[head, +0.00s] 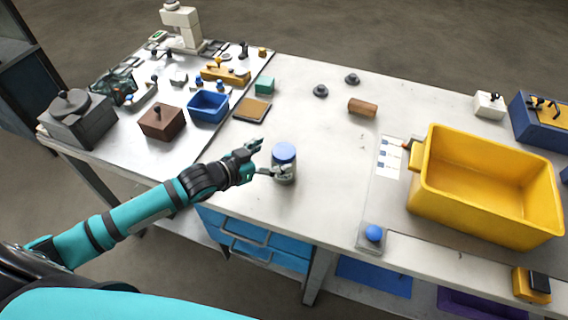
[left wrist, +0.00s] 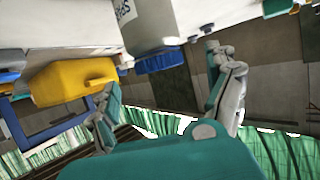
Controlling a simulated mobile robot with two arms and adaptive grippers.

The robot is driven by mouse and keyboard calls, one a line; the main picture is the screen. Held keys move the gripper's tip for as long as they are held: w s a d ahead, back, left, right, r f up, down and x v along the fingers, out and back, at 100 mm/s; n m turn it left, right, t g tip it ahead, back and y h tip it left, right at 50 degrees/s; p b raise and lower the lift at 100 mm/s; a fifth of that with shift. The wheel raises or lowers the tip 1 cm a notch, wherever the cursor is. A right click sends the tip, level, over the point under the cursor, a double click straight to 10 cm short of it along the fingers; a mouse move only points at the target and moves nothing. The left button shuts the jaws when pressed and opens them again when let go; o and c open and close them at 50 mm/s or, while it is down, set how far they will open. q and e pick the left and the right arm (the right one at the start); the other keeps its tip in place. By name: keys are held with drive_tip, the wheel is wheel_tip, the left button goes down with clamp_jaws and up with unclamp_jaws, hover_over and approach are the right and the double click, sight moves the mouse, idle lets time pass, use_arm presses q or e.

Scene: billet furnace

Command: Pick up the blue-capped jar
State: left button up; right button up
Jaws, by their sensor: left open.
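The blue-capped jar (head: 284,174) stands upright on the light worktop, near its front edge. It has a grey body and a blue lid. My left gripper (head: 267,157) is open at the jar's left side, with one finger reaching across the front of its body. In the left wrist view, which is turned over, the jar's blue cap (left wrist: 160,62) shows between the two spread fingers (left wrist: 165,85), and a label shows on its body. I cannot tell whether a finger touches the jar. My right gripper is not in view.
A large yellow bin (head: 485,190) stands to the right. A blue button box (head: 373,234) sits at the front edge. A blue tray (head: 208,106), a brown box (head: 162,122) and a grey box (head: 78,118) stand to the left. Behind the jar lies a brown cylinder (head: 362,107); the worktop between is clear.

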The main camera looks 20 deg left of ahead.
sight(283, 151)
use_arm(q)
drive_tip(key=shift+w+d, duration=0.2)
drive_tip(key=shift+w, duration=0.15)
drive_tip(key=p+x, duration=0.1)
drive_tip(key=x, duration=0.2)
drive_tip(key=shift+w+d+r+p, duration=0.1)
drive_tip(key=shift+w+d+p, duration=0.15)
drive_tip(key=shift+p, duration=0.15)
drive_tip(key=shift+w+d+f, duration=0.15)
drive_tip(key=shift+w+f, duration=0.15)
drive_tip(key=shift+w, duration=0.05)
drive_tip(key=shift+s, duration=0.1)
drive_tip(key=c, duration=1.8)
